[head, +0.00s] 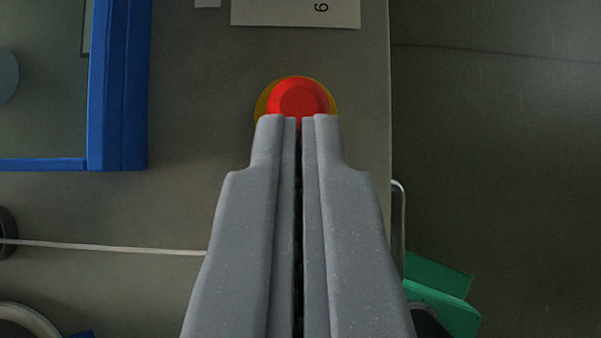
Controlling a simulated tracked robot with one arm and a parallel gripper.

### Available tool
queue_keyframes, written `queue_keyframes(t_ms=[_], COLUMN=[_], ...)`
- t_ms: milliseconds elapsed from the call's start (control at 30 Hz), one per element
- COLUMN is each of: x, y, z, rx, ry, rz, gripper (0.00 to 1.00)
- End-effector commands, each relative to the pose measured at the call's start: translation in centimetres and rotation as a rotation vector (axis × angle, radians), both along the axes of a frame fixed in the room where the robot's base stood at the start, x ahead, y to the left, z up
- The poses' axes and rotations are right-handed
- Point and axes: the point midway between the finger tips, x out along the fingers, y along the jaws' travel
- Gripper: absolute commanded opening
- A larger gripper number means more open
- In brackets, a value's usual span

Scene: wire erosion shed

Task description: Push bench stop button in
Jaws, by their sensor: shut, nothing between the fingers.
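The bench stop button (299,94) is a red round cap on a yellow base ring (261,104). It sits on the grey bench top, near the right edge of the bench. My gripper (299,119) is shut and empty, its two grey fingers side by side. The fingertips overlap the lower part of the button in the picture and hide it. I cannot tell whether they touch the cap or how far it is pressed.
A blue-framed tray (118,90) stands at the upper left. A white label with a digit (290,12) lies above the button. A thin pale cord (110,247) runs at left. A green object (440,290) and a metal handle (399,220) are beyond the bench's right edge.

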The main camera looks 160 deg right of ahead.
Motion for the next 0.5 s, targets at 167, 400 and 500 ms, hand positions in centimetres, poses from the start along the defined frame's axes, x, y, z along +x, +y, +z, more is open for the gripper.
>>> queue_keyframes(t_ms=[167, 400, 500], x=[-0.5, -0.7, -0.7], y=[1.6, 2.3, 2.4], z=[2.4, 3.4, 3.4], rx=[-0.003, -0.003, -0.003], ry=[-0.005, -0.005, -0.005], rz=[0.001, 0.001, 0.001], gripper=[0.00, 0.00, 0.00])
